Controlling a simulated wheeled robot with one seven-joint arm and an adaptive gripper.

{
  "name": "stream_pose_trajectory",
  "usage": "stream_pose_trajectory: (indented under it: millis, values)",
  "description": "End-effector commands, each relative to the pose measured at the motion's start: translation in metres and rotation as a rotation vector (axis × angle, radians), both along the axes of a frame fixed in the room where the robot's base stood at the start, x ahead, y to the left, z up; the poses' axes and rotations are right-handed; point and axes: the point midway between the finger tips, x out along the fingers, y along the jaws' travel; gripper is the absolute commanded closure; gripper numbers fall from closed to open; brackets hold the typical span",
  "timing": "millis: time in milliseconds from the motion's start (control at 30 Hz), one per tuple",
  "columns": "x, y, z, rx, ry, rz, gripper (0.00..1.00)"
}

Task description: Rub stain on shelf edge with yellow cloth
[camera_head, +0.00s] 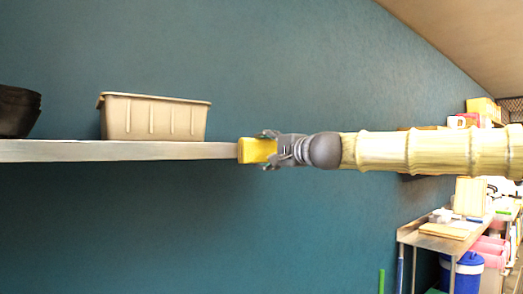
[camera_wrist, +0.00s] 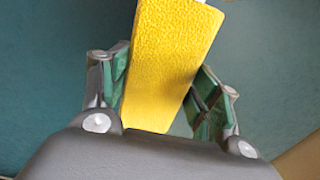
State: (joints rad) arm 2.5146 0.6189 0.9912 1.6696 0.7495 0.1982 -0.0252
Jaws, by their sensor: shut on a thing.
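My gripper (camera_head: 270,150) is at the right end of the shelf (camera_head: 120,151) in the head view. It is shut on the yellow cloth (camera_head: 255,150), which looks like a thick flat block and overlaps the shelf's end there. In the wrist view the yellow cloth (camera_wrist: 172,60) stands tilted between the two green-padded fingers of my gripper (camera_wrist: 162,90). A small pale patch, seemingly the shelf, shows past its far end. I see no stain; whether the cloth covers it I cannot tell.
A beige bin (camera_head: 155,118) stands on the shelf, left of my gripper. Black bowls (camera_head: 18,110) stand at the far left. A blue-green wall (camera_head: 290,60) is behind. A metal table (camera_head: 440,236) and a blue bucket (camera_head: 463,272) are at the lower right. Space below the shelf looks clear.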

Motion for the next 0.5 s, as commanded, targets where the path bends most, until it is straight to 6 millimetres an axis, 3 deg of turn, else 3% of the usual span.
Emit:
stream_pose_trajectory:
  millis: [500]
  values:
    - [0.015, -0.018, 0.001, 0.0, 0.0, 0.0, 0.57]
